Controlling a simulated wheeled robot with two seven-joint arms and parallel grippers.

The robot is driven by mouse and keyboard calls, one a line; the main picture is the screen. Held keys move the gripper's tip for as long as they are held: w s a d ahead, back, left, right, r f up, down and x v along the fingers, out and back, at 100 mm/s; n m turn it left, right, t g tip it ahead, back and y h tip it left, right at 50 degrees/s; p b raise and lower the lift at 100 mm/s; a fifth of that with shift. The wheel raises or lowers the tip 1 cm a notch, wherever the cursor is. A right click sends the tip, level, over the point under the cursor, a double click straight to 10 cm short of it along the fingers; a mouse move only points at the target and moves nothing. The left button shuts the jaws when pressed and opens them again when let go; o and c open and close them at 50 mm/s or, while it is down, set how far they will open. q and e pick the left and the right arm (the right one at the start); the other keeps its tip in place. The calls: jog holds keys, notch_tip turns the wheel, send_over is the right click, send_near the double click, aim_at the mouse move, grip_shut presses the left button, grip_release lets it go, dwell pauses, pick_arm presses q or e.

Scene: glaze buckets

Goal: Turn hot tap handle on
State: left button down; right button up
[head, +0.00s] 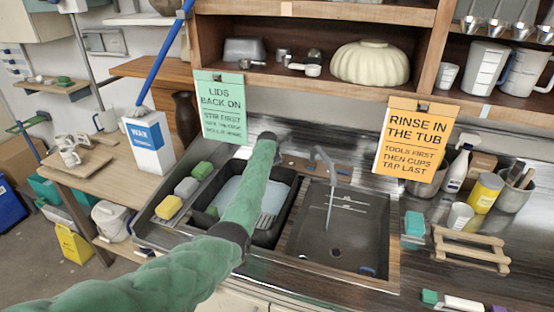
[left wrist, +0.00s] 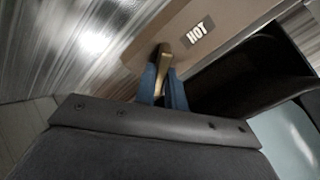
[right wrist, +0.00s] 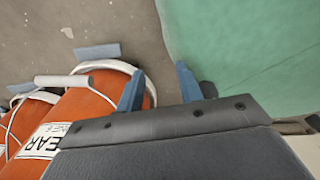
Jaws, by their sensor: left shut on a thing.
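The brass hot tap handle (left wrist: 164,62) shows in the left wrist view beside a HOT label (left wrist: 198,33) on a brown board. My left gripper (left wrist: 163,82) is shut on this handle, its blue fingertips on either side of it. In the head view my green left arm reaches across to the back of the sink and hides the handle. The grey tap spout (head: 326,160) stands right of the arm, over the dark sink basin (head: 346,245). My right gripper (right wrist: 158,85) is open and empty, with orange buckets (right wrist: 80,118) below it; it is outside the head view.
A dark tub (head: 285,190) with pale liquid lies under my left arm. Sponges (head: 186,188) line the counter's left. Two hanging signs, green (head: 222,105) and orange (head: 415,140), flank the sink. A wooden rack (head: 470,248) and cups stand at right.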

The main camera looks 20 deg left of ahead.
pick_arm(q)
jog(key=shift+d+f+n, duration=0.1)
jog(key=shift+f+n, duration=0.05)
jog(key=shift+n, duration=2.05)
jog(key=shift+n+b, duration=0.4)
jog(key=shift+n, duration=0.9)
pick_arm(e)
jog(key=w, duration=0.3)
jog(key=shift+w+a, duration=0.1)
pick_arm(q)
jog(key=shift+s, duration=0.1)
